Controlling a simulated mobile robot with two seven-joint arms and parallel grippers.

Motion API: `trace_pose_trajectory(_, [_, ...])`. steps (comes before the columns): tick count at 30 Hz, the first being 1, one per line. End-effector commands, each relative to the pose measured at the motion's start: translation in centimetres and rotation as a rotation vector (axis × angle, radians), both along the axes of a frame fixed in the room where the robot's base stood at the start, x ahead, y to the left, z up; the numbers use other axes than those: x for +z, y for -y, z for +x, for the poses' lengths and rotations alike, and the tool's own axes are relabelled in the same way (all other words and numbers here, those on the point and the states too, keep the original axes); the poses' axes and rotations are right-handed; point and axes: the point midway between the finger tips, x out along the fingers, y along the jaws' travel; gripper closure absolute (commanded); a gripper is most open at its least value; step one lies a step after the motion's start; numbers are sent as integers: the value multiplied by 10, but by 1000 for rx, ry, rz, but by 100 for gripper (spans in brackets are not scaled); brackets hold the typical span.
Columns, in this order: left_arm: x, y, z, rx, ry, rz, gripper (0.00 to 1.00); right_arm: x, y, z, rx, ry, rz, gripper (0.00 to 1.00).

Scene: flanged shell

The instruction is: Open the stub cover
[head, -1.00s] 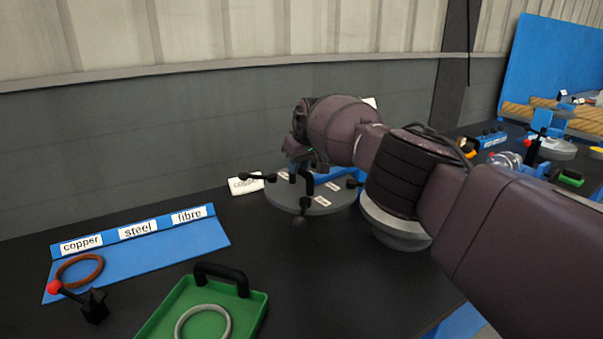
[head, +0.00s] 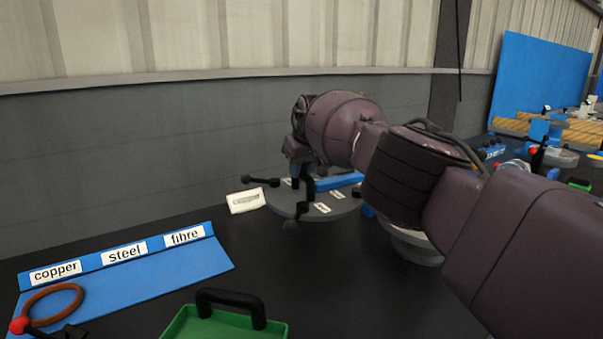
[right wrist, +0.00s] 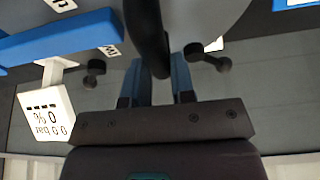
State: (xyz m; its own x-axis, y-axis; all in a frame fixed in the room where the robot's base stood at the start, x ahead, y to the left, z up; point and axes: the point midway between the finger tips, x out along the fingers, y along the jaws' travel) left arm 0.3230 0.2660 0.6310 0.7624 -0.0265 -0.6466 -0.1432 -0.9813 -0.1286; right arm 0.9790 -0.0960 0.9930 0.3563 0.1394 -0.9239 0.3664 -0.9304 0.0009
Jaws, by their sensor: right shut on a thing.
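The stub cover, a round grey disc (head: 345,208) with small white labels, lies at the middle of the head view, partly hidden by my right arm. Black ball-ended levers (head: 262,181) stick out at its rim. My right gripper (head: 303,182) is over the disc, pointing down. In the right wrist view my right gripper (right wrist: 160,78) is shut on a black curved handle (right wrist: 148,35) that crosses the grey disc (right wrist: 205,18). Dark knobs show on both sides of the fingers. My left gripper is not in view.
A white card (head: 245,201) stands left of the disc. A blue rack (head: 165,262) labelled copper, steel and fibre holds a brown ring (head: 52,303). A green tray (head: 225,325) with a black handle is at the front. The grey wall is close behind.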

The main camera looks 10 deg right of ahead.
Motion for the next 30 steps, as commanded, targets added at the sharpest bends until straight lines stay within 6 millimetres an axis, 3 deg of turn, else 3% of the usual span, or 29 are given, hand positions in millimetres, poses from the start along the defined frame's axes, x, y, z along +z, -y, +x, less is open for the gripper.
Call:
trace_pose_trajectory(14, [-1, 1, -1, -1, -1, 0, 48, 5, 0, 2, -1, 8, 0, 100])
trace_pose_trajectory(15, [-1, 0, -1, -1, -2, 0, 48, 5, 0, 2, -1, 8, 0, 74])
trace_pose_trajectory(19, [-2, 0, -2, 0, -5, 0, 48, 4, 0, 1, -2, 6, 1, 54])
trace_pose_trajectory(30, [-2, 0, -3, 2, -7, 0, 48, 3, 0, 0, -2, 2, 1, 51])
